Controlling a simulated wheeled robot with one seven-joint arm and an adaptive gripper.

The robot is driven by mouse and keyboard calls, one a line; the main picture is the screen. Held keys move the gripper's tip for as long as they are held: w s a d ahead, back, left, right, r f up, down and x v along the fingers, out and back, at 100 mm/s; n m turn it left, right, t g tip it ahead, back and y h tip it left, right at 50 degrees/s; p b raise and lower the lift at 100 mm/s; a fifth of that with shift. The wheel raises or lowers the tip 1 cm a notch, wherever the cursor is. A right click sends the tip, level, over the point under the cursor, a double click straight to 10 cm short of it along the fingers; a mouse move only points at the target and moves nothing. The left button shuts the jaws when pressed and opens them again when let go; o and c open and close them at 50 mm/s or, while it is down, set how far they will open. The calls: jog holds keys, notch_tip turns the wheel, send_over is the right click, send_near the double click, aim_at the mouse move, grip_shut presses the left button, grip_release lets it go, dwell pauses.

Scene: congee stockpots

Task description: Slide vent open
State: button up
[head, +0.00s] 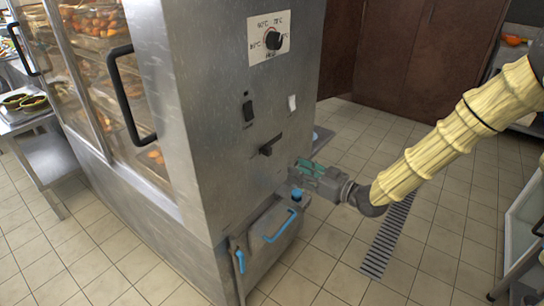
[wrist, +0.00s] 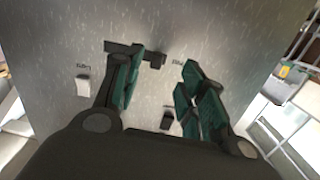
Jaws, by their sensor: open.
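The vent slide, a small black handle (head: 270,146), sits on the side panel of a steel cabinet (head: 225,130). My gripper (head: 298,170) is below and to the right of the handle in the head view, close to the panel. In the wrist view the handle (wrist: 155,59) is at the upper middle, with its end between the two green-padded fingers. My gripper (wrist: 163,66) is open there. The left finger overlaps part of the slide bar; I cannot tell whether it touches it.
A dial (head: 273,40), a black switch (head: 248,110) and a white switch (head: 292,103) are on the same panel. Below is a steel box (head: 272,235) with a blue handle. Tiled floor (head: 330,235) lies open to the right.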

aim_at(271, 149)
jog(key=shift+n+y, duration=0.5)
jog(key=r+x, duration=0.1)
jog(key=x, duration=0.6)
jog(key=r+x, duration=0.1)
jog(key=x, duration=0.3)
jog(key=shift+w+r+p, duration=0.35)
grip_shut()
